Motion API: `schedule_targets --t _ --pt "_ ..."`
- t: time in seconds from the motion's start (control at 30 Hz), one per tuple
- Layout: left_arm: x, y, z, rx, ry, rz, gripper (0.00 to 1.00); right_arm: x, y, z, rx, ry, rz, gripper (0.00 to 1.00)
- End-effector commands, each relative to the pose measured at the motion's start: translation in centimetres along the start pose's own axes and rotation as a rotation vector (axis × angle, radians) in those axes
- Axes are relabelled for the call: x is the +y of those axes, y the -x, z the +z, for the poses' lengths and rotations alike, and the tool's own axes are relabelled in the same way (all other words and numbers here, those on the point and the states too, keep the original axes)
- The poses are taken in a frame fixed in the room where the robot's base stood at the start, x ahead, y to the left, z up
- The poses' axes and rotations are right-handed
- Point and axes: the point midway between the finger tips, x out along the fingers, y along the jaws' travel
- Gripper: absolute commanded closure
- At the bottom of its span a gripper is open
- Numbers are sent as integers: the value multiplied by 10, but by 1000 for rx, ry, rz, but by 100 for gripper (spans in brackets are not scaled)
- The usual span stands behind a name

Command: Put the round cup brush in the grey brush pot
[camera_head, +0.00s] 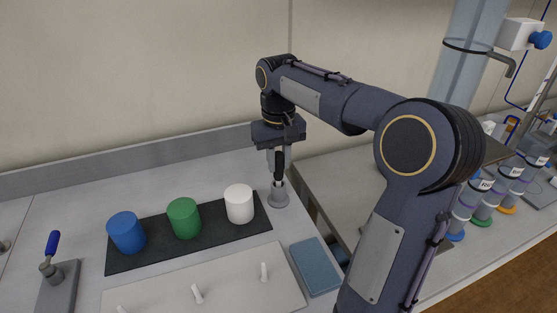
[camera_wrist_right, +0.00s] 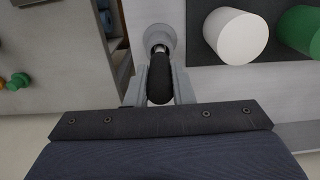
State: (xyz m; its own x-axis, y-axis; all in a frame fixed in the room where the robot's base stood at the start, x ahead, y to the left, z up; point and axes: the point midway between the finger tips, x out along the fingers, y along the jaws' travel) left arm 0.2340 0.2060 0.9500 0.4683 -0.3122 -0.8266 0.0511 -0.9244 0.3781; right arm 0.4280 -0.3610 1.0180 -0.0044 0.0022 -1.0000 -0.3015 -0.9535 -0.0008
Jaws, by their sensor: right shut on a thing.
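My right gripper (camera_head: 279,158) is shut on the black handle (camera_wrist_right: 160,80) of the brush, which it holds upright. My left gripper is not in view.
A dark mat (camera_head: 150,257) holds a blue cup (camera_head: 126,232), a green cup (camera_head: 184,218) and a white cup (camera_head: 239,204), close left of the pot. A pale board (camera_head: 230,290) with white pegs and a blue-grey pad (camera_head: 315,267) lie in front. The wall is behind.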

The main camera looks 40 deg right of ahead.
Motion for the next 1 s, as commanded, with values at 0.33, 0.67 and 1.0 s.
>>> schedule_targets --t 0.33,0.67,1.0 --pt "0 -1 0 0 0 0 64 0 -2 0 0 0 0 63" --pt "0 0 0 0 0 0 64 0 -1 0 1 0 0 57" --pt "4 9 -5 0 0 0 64 0 52 -2 6 0 0 57"
